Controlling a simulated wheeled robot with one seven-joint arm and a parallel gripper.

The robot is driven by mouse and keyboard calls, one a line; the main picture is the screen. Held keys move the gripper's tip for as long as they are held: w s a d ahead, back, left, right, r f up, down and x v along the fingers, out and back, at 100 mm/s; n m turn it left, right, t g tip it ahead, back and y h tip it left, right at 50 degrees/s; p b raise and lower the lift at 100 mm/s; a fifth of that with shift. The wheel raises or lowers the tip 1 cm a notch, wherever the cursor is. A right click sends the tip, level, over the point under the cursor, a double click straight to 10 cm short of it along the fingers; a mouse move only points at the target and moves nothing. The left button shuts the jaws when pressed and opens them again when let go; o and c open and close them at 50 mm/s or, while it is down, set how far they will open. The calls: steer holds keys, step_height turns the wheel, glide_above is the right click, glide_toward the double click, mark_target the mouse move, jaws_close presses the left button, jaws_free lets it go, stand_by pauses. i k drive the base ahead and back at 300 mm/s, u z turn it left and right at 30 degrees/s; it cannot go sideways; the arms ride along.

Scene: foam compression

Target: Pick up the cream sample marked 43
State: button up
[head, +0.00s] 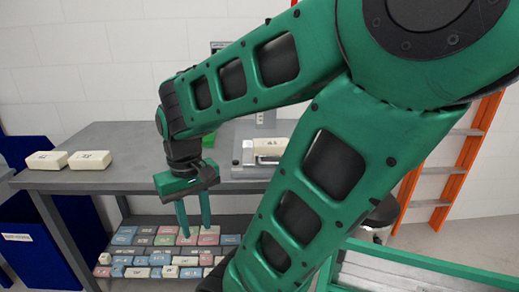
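Two cream samples lie on the left of the grey table, an outer one (46,160) and an inner one (90,159). A third pale cream block (268,146) sits in the metal test device. More cream samples lie among coloured ones on the low shelf, such as one near its front (170,271). The marks are too small to read, so I cannot tell which is 43. My gripper (195,232) points down in front of the table edge, above the shelf samples. Its two green fingers are apart, with nothing visible between them.
The grey table (130,135) has bare room between the left samples and the test device (245,158). Blue bins (30,235) stand at the left. An orange ladder (455,150) stands at the right. My arm hides much of the middle and right.

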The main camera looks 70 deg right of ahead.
mark_target(261, 147)
steer(key=z, duration=0.05)
steer(key=k, duration=1.3)
steer(key=z, duration=2)
steer(key=i, duration=1)
steer(key=u, duration=0.05)
